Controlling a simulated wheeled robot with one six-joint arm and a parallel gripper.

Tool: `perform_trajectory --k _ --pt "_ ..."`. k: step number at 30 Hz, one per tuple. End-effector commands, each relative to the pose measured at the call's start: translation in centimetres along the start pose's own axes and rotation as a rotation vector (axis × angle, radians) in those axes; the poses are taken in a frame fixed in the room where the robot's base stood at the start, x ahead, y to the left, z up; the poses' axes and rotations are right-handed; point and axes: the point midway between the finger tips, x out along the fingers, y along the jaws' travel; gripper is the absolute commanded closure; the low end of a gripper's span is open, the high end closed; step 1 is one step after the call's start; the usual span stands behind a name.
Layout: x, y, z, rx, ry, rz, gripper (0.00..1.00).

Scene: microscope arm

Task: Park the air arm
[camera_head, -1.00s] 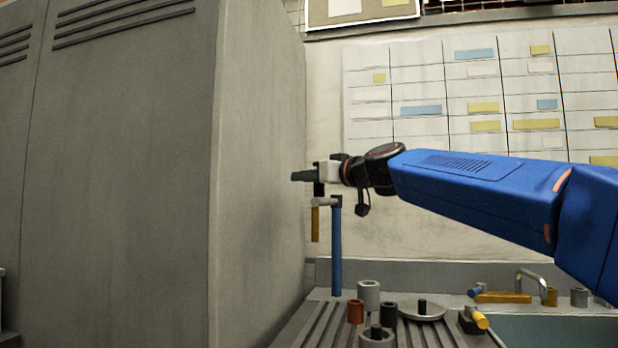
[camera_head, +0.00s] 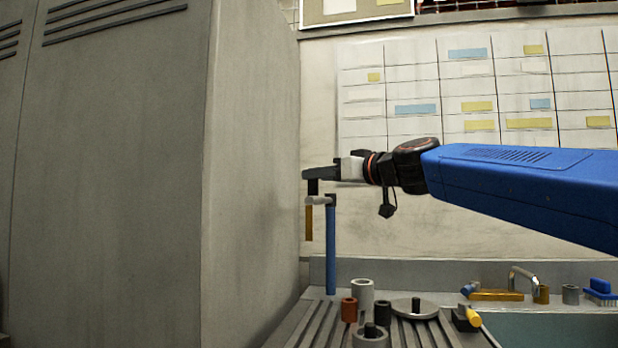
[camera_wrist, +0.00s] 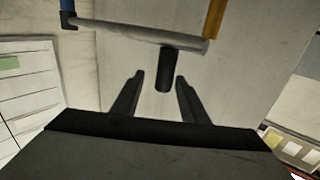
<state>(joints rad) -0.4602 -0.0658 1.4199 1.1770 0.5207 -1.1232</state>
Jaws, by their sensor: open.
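The air arm is a short grey bar (camera_head: 318,200) on top of an upright blue post (camera_head: 331,250), with an orange rod (camera_head: 309,223) hanging from its left end. A black peg (camera_head: 313,187) stands up from the bar. My gripper (camera_head: 306,174) is at the peg's top, beside the grey cabinet. In the wrist view the grey bar (camera_wrist: 130,32) crosses above, and the black peg (camera_wrist: 167,72) lies between my open fingers, with gaps on both sides. Whether a finger touches the peg cannot be told.
A tall grey cabinet (camera_head: 105,190) stands close on the left. Below, a ribbed drainboard (camera_head: 300,325) holds a red-brown cup (camera_head: 349,310), grey and black cylinders and a round plate (camera_head: 415,310). A sink (camera_head: 560,330) with a tap (camera_head: 525,275) is at right.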

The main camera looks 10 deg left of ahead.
Motion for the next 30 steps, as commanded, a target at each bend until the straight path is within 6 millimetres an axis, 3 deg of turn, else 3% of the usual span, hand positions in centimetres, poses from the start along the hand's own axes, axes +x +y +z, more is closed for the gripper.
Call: perform_trajectory --k 9,15,30 --pt "-6.2 0.1 0.0 -0.001 0.001 0.004 0.60" --pt "-8.7 0.2 0.0 -0.001 0.001 0.003 0.60" --pt "-9.8 0.1 0.0 -0.001 0.000 0.002 0.60"
